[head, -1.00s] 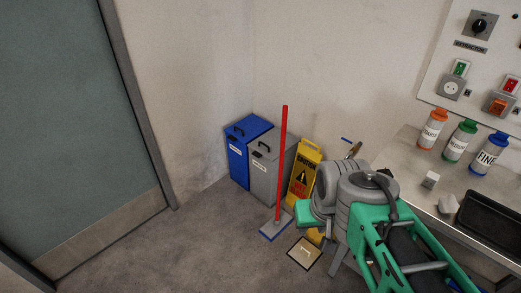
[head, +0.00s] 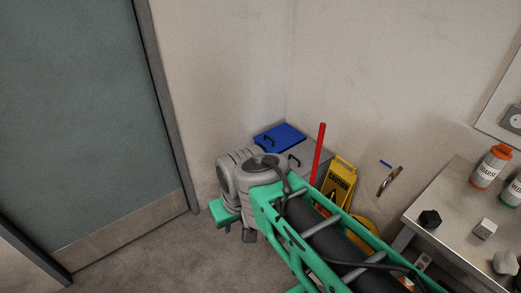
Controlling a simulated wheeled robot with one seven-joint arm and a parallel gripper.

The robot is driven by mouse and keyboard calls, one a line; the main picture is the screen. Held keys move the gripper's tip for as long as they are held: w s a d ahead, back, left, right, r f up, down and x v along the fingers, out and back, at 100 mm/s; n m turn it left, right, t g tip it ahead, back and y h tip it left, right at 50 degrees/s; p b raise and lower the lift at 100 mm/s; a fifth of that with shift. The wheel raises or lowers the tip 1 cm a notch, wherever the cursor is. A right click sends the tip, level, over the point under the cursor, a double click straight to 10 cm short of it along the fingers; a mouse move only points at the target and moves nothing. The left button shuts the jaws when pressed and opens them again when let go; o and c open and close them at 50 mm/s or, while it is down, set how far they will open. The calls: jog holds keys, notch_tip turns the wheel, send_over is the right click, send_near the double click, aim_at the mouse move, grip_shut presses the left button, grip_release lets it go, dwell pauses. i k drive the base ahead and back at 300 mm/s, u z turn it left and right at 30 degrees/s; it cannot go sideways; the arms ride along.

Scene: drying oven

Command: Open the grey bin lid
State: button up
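The grey bin (head: 312,153) stands in the corner by the wall. Its flat lid appears closed, with a dark handle (head: 294,160) near its left part. My green and grey arm crosses in front and hides the bin's front and lower body. My gripper (head: 239,232) seems to be at the arm's far end, left of and nearer than the bin, apart from the lid in the picture. Its fingers are mostly hidden by my arm, so I cannot tell whether they are open or shut.
A blue bin (head: 280,136) stands left of the grey one. A red pole (head: 318,152) and a yellow caution sign (head: 340,180) stand to its right. A metal table (head: 440,195) with bottles is at the right. Floor before the grey-green door (head: 80,120) is clear.

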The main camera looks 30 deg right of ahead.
aim_at(301, 157)
jog(key=u, duration=0.05)
jog(key=i, duration=0.8)
jog(key=z, duration=0.9)
jog(key=i, duration=0.6)
jog(key=z, duration=0.7)
